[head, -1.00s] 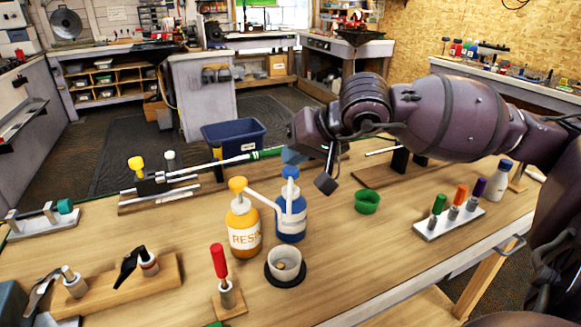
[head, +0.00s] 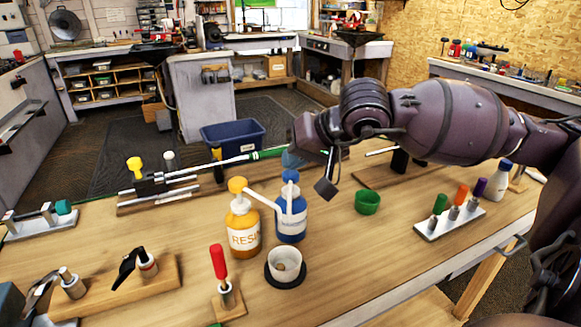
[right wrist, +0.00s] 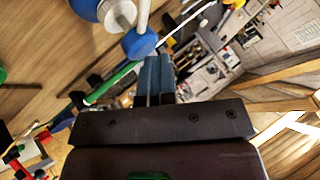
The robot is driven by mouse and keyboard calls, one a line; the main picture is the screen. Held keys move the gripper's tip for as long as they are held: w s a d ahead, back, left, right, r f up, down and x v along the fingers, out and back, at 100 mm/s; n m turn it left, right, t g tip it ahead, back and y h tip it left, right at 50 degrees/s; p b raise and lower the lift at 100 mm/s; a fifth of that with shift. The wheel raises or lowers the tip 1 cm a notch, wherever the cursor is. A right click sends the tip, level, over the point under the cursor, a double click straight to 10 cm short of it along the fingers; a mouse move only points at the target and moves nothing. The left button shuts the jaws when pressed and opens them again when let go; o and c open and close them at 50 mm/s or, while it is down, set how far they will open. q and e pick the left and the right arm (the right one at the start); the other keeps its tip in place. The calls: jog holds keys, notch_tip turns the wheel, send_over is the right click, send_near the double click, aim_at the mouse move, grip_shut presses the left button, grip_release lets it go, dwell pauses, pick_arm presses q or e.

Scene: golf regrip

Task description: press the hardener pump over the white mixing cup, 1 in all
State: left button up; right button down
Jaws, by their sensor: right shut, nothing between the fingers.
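The blue hardener bottle (head: 292,225) stands upright on the bench, with a blue pump head (head: 290,177) and white spout above the white mixing cup (head: 285,263). The cup sits on a black disc and has a little tan content at the bottom. My right gripper (head: 291,160) is shut and empty, its blue fingertips pointing down at the pump head, seemingly touching it. In the right wrist view the shut fingers (right wrist: 159,72) end beside the blue pump head (right wrist: 140,44). My left gripper is not in view.
The orange resin bottle (head: 243,228) stands close left, its spout also reaching toward the cup. A red-handled tool (head: 219,262) stands in front. A green cup (head: 367,202) and a rack of coloured-handled tools (head: 452,220) are to the right. The front right bench is clear.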

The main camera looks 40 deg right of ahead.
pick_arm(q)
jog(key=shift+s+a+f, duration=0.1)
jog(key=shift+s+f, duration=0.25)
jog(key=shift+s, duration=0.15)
pick_arm(e)
jog(key=shift+f, duration=0.3)
jog(key=shift+r, duration=0.65)
jog(key=shift+r+p, duration=0.3)
jog(key=shift+r, duration=0.45)
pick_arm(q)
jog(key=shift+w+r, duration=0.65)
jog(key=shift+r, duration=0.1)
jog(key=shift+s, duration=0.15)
